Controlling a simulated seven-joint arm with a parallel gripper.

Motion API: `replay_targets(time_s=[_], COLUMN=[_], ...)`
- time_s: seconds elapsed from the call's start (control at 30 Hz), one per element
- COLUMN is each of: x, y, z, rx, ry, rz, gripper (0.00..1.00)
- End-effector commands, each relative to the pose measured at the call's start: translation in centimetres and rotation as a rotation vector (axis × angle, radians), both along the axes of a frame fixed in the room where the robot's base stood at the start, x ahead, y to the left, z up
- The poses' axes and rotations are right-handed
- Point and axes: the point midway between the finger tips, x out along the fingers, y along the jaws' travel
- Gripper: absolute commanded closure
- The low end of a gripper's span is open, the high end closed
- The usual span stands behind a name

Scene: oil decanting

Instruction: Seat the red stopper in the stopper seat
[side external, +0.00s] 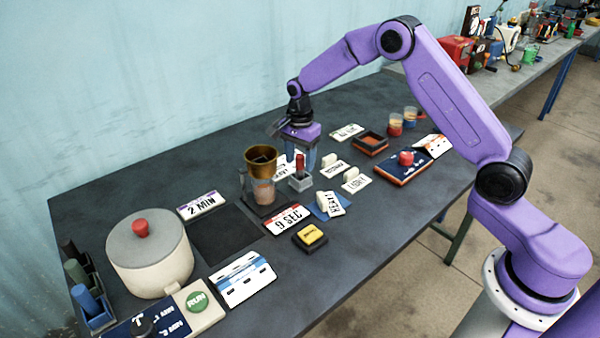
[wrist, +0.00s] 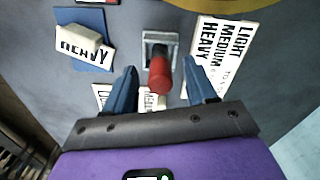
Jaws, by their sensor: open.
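The red stopper (side external: 300,160) stands upright in a small grey square block (side external: 300,182), which looks like the stopper seat. In the wrist view the stopper (wrist: 160,75) rises from the middle of the grey block (wrist: 148,38). I cannot tell how deep it sits. My gripper (side external: 303,157) is open just above the block, pointing down. In the wrist view its blue fingers (wrist: 162,70) are on either side of the stopper, with a visible gap on each side. The stopper's lower end is hidden inside the block.
A brass funnel (side external: 261,158) over a clear vessel stands just left of the block. A lidded pot (side external: 150,262) stands front left.

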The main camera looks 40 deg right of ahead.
Motion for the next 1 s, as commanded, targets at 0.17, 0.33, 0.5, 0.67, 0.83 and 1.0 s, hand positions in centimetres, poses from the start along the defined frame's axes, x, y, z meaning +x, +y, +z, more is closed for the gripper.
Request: replay_targets(time_s=[0.17,0.33,0.5,0.67,0.83,1.0], x=[0.01,0.02,0.02,0.04,0.04,0.06], y=[-0.02,-0.01,-0.01,-0.01,-0.01,0.0], z=[-1.09,-1.08,-1.07,-1.04,-1.0,-0.35], rx=[0.0,0.0,0.0,0.001,0.001,0.001], ry=[-0.001,-0.001,-0.001,-0.002,-0.002,-0.002], rz=[0.0,0.0,0.0,0.0,0.0,0.0], gripper=[0.44,0.44,0.89,1.0,1.0,1.0])
